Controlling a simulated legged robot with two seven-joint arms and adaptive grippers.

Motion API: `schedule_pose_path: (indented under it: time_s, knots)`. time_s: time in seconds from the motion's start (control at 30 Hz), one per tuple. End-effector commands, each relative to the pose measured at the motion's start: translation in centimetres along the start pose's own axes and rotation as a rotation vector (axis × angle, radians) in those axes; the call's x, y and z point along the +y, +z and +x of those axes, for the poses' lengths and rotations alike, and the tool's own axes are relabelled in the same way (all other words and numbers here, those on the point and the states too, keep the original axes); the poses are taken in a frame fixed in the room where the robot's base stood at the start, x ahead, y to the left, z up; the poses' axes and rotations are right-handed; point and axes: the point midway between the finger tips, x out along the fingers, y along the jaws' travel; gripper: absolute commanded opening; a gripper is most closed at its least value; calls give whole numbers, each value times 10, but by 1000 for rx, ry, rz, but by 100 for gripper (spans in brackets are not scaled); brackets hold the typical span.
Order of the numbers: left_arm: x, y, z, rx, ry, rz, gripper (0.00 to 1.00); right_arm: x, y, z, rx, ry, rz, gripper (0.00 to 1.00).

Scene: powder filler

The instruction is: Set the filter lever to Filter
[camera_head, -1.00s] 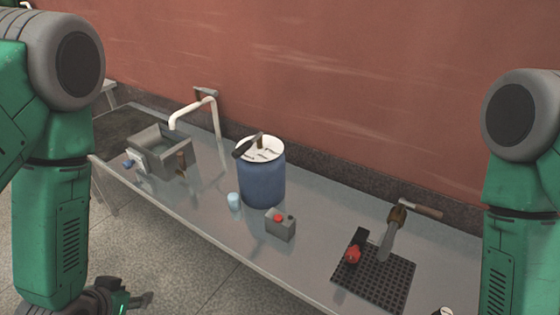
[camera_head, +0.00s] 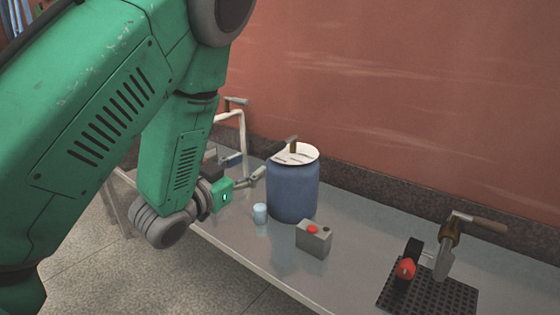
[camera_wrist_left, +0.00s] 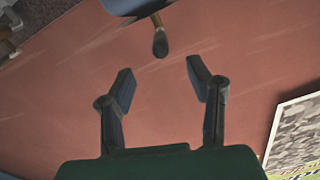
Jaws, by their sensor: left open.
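A blue drum (camera_head: 292,190) with a white, marked lid (camera_head: 305,153) stands on the metal table. A lever (camera_head: 292,145) with a brown part sits on the lid; its marked setting is too small to read. My left gripper (camera_head: 257,175) is open and empty, just left of the drum, below lid height. In the left wrist view, my left gripper (camera_wrist_left: 163,78) has its fingers spread. The lever's dark end (camera_wrist_left: 160,43) shows beyond the gap between them, apart from both, with part of the blue drum (camera_wrist_left: 125,4) at the top edge. My right gripper is not in view.
A small clear cup (camera_head: 260,213) and a grey box with a red button (camera_head: 313,238) stand in front of the drum. A black perforated mat (camera_head: 435,298) with a red-knobbed device (camera_head: 405,268) is at right. A pale pipe (camera_head: 242,130) rises behind my left arm.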

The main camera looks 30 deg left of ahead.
Motion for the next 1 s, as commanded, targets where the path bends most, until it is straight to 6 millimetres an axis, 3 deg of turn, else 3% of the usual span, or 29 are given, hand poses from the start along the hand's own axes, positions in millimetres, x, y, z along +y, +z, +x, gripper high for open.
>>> schedule_pose_path:
  time_s: [0.2, 0.43, 0.6, 0.93, 1.0]
  knots:
    - [1, 0, 51, 4, 3, 2, 46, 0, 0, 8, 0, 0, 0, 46]
    - [1, 1, 90, 1, 1, 1, 46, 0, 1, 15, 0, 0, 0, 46]
    - [1, 1, 103, -1, 1, 0, 46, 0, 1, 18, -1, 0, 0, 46]
    - [1, 0, 106, -2, 1, 0, 46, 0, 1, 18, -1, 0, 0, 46]
    - [1, 0, 106, -2, 1, 0, 21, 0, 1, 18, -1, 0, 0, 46]
